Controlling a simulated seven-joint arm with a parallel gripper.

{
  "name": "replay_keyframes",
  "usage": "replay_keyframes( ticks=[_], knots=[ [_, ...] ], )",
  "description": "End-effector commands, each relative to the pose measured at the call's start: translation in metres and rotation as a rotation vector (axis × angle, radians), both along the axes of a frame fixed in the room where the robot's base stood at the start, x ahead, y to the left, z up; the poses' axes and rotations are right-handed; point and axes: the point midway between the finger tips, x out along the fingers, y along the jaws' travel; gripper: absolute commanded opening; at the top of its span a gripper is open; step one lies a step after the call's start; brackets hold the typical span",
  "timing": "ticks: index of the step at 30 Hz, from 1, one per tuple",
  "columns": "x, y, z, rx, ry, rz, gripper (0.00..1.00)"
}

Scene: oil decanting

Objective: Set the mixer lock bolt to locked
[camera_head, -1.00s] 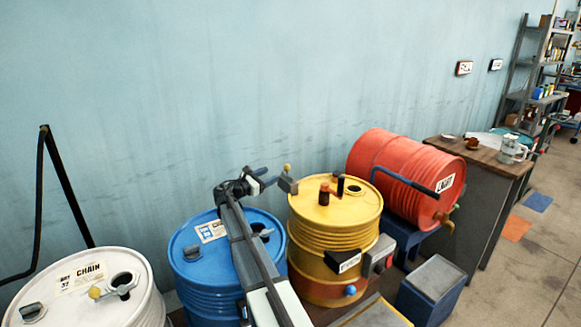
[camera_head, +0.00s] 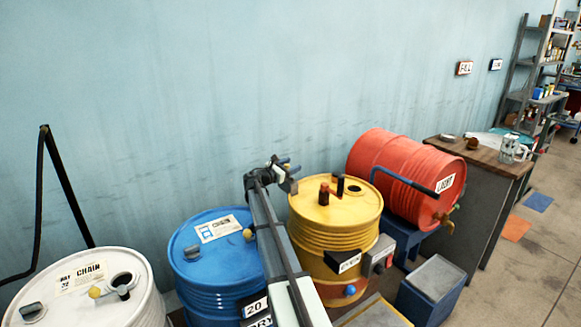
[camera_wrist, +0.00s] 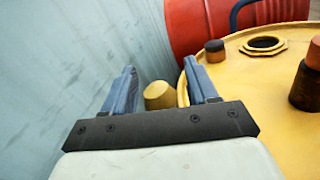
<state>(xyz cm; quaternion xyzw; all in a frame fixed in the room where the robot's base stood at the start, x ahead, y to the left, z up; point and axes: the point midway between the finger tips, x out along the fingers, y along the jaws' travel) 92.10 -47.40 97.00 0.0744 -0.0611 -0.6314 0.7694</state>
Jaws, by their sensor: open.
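In the wrist view a yellow-topped knob (camera_wrist: 158,96), which looks like the lock bolt's knob, stands beside the yellow drum's rim. My gripper (camera_wrist: 160,68) is open, with one blue finger on each side of the knob in the picture. I cannot tell whether the fingers touch it. In the head view my gripper (camera_head: 289,167) is at the back left edge of the yellow drum (camera_head: 335,225) and hides the knob. A grey block (camera_head: 293,186) shows just below the fingers. Whether the bolt is locked cannot be seen.
Dark posts (camera_head: 324,194) and a bung hole (camera_head: 354,190) are on the yellow drum's top. A blue drum (camera_head: 205,260) is to the left, a red drum (camera_head: 400,170) lies to the right. The wall (camera_head: 200,90) is close behind.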

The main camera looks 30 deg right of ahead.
Motion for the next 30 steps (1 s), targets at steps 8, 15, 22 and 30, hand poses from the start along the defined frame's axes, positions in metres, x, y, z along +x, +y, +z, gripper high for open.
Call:
replay_keyframes(
  ticks=[8, 15, 22, 30],
  knots=[
    [0.0002, -0.0011, 0.0, 0.0, 0.0, 0.0, 0.58],
    [0.0002, -0.0009, 0.0, 0.0, 0.0, 0.0, 0.37],
    [0.0002, -0.0008, -0.0001, 0.0, 0.0, 0.0, 0.15],
    [0.0002, -0.0008, 0.0, 0.0, 0.0, 0.0, 0.0]
  ],
)
